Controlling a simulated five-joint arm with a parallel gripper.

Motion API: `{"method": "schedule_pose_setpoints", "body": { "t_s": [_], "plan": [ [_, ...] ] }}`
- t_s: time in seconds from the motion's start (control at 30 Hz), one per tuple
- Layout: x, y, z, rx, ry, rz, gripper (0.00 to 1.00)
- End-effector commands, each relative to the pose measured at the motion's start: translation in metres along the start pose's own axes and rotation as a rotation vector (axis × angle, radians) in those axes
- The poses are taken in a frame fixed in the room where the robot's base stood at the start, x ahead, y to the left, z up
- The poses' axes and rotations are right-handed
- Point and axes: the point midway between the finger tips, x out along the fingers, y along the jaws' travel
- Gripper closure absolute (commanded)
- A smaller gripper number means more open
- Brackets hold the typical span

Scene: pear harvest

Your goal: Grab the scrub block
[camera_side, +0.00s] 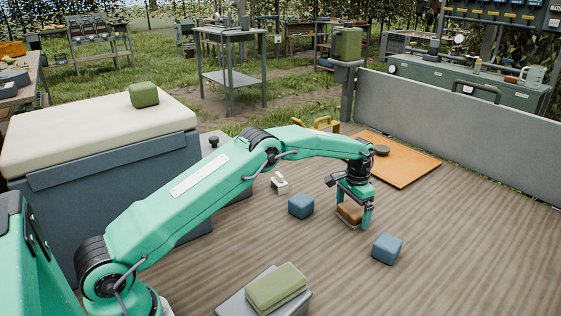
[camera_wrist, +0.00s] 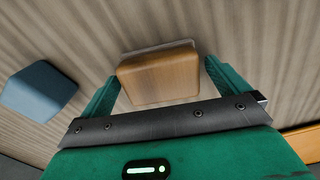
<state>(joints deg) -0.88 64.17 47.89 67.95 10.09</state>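A brown block on a thin pale grey base, which looks like the scrub block (camera_side: 349,212), sits on the wooden table below my gripper (camera_side: 355,207). In the wrist view the scrub block (camera_wrist: 158,76) lies between the two green fingers of my gripper (camera_wrist: 161,72). The fingers are open on either side of it, with a narrow gap showing at the right finger. The left finger is very close to its edge, and I cannot tell if it touches. My gripper partly hides the block in the side view.
One blue block (camera_side: 301,206) stands left of my gripper and another blue block (camera_side: 387,248) stands in front right. A green block (camera_side: 276,287) lies on a grey box at the front. An orange board (camera_side: 405,165) lies behind. The table's right front is clear.

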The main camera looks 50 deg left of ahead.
Motion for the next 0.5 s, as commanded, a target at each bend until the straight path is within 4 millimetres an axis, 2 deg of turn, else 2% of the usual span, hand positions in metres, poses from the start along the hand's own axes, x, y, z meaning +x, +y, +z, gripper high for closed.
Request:
{"method": "schedule_pose_setpoints", "body": {
  "t_s": [0.03, 0.2, 0.5],
  "plan": [
    [-0.0002, 0.0000, -0.0001, 0.000, 0.000, 0.000, 0.08],
    [-0.0003, 0.0000, -0.0001, 0.000, 0.000, 0.000, 0.41],
    [-0.0013, 0.0000, -0.0003, 0.000, 0.001, 0.000, 0.43]
  ]
}}
